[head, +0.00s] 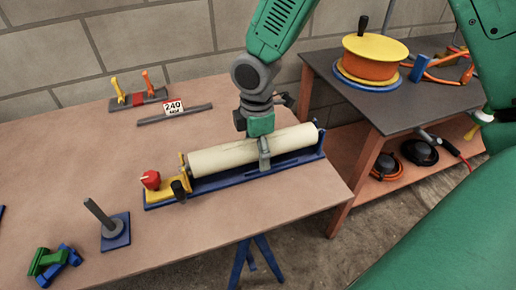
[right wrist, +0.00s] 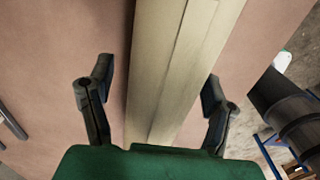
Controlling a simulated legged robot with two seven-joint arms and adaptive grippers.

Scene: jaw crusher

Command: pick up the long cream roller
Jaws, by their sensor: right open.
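The long cream roller (head: 222,156) lies along a blue stand (head: 232,182) near the table's front right edge. My right gripper (head: 264,158) is over the roller, right of its middle, pointing down, with one finger in front of its near side. In the right wrist view the open fingers (right wrist: 158,80) are on either side of the roller (right wrist: 180,55). A gap shows at the left finger; the right finger is close to the roller's edge, and I cannot tell if it touches. My left gripper is out of view.
A red knob (head: 150,180) on a yellow block and a black handle (head: 178,190) are at the stand's left end. A grey post (head: 100,213) stands front left. A dark side table (head: 400,97) holds an orange reel (head: 371,64). The table's left middle is clear.

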